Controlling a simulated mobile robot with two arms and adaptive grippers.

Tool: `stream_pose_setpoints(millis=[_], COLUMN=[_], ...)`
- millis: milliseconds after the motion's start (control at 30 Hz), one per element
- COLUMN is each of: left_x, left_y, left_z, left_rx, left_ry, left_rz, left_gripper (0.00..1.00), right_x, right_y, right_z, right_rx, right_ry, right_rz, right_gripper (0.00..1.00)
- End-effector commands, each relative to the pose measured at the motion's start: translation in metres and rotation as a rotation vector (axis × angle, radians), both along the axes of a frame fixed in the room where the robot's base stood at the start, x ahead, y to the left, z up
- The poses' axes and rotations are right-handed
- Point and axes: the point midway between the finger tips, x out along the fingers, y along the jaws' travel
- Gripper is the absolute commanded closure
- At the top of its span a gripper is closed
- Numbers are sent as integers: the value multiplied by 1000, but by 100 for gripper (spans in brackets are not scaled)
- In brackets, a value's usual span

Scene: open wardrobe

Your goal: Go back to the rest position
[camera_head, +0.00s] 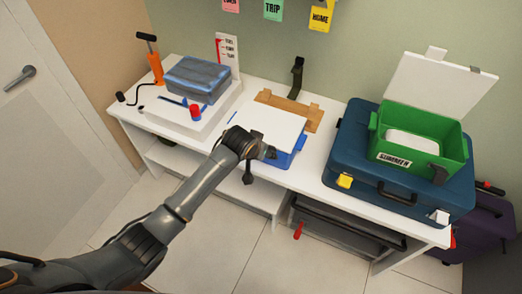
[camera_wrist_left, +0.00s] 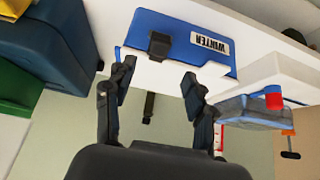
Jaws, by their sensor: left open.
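My left arm (camera_head: 160,220) reaches in from the left. Its gripper (camera_head: 262,163) is by the front of a blue box with a white lid (camera_head: 270,124) on the white bench. In the left wrist view, which appears upside down, the two fingers (camera_wrist_left: 158,78) are apart with nothing held between them. The blue box labelled WINTER (camera_wrist_left: 185,42) lies just beyond them, with a dark latch (camera_wrist_left: 160,45) on its front. I cannot tell whether a finger touches the box. The box's lid looks closed. My right gripper is not in view.
A green open box (camera_head: 422,142) sits on a teal suitcase (camera_head: 352,160) to the right. A packed bluish bag on a white unit (camera_head: 180,118) and an orange pump (camera_head: 156,68) stand left. Below are shelves and a dark drawer (camera_head: 340,228). The floor (camera_head: 250,255) in front is clear.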

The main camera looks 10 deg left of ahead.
Motion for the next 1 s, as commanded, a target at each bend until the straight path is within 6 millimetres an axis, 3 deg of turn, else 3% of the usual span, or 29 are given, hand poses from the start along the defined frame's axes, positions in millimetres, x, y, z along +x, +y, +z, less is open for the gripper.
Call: stream_pose_setpoints(millis=[533,633,767,867,1000], left_x=[-1,-4,-20,-46,-100], left_y=[0,3,16,34,62], left_z=[1,-8,-58,-120,-209], left_rx=[0,1,4,12,29], left_ry=[0,8,47,93,159], left_rz=[0,4,25,49,78], left_gripper=[45,45,45,45,45], right_x=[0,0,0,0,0], right_y=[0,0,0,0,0], right_z=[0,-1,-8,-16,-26], right_rx=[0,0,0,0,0], right_ry=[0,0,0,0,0], right_rz=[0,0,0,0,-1], right_gripper=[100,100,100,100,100])
